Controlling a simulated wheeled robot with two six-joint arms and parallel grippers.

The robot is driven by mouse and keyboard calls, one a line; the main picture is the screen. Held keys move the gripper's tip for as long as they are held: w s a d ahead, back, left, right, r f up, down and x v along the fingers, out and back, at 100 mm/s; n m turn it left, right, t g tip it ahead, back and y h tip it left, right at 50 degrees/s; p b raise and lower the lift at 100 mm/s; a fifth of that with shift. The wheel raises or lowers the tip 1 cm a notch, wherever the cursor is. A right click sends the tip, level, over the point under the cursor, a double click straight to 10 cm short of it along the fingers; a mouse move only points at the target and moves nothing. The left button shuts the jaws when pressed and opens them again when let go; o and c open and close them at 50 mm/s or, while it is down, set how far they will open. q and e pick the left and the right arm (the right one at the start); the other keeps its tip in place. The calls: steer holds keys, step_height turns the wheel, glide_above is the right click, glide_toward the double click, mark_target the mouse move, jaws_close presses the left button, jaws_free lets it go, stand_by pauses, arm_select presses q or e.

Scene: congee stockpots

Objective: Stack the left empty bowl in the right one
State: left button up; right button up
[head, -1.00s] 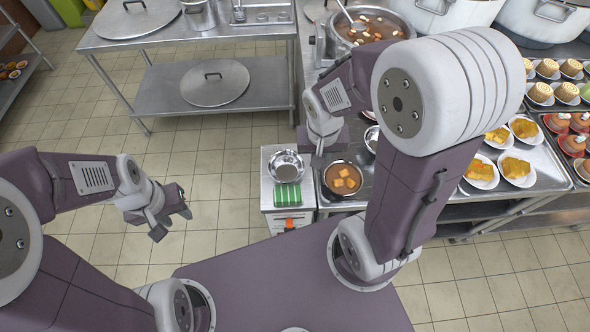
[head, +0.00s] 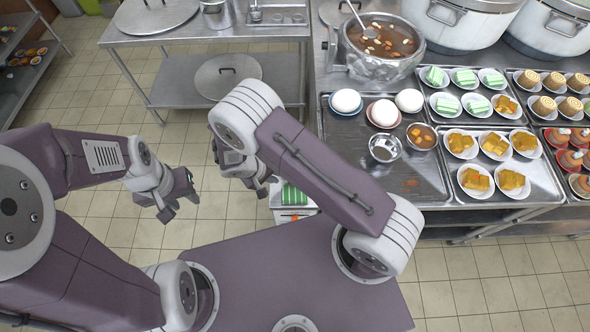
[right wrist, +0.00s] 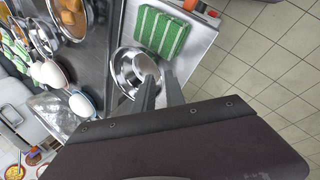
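In the head view my right arm hides this bowl. My right gripper (right wrist: 159,88) is open there; one finger overlaps the bowl and the other shows at its rim side. I cannot tell whether they touch it. The right empty bowl (head: 385,147) is steel and sits on the metal tray, left of a bowl with orange pieces (head: 421,136). My left gripper (head: 180,203) is open and empty over the floor at the left.
White buns (head: 346,101) on small plates stand behind the right bowl. Trays of plated cakes (head: 476,178) lie to the right. A large pot of soup (head: 380,50) stands at the back. Part of the tray (head: 425,180) is bare in front.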

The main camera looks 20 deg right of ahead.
steer(key=shift+w+d+f, duration=0.1)
steer(key=shift+w+f, duration=0.05)
steer(key=shift+f, duration=0.2)
steer(key=p+x, duration=0.1)
steer(key=x, duration=0.3)
steer(key=shift+d+f+p, duration=0.25)
steer(key=shift+d+p, duration=0.1)
steer(key=shift+p, duration=0.05)
steer(key=shift+w+f, duration=0.15)
jaws_close()
stand_by(0.5)
stand_by(0.4)
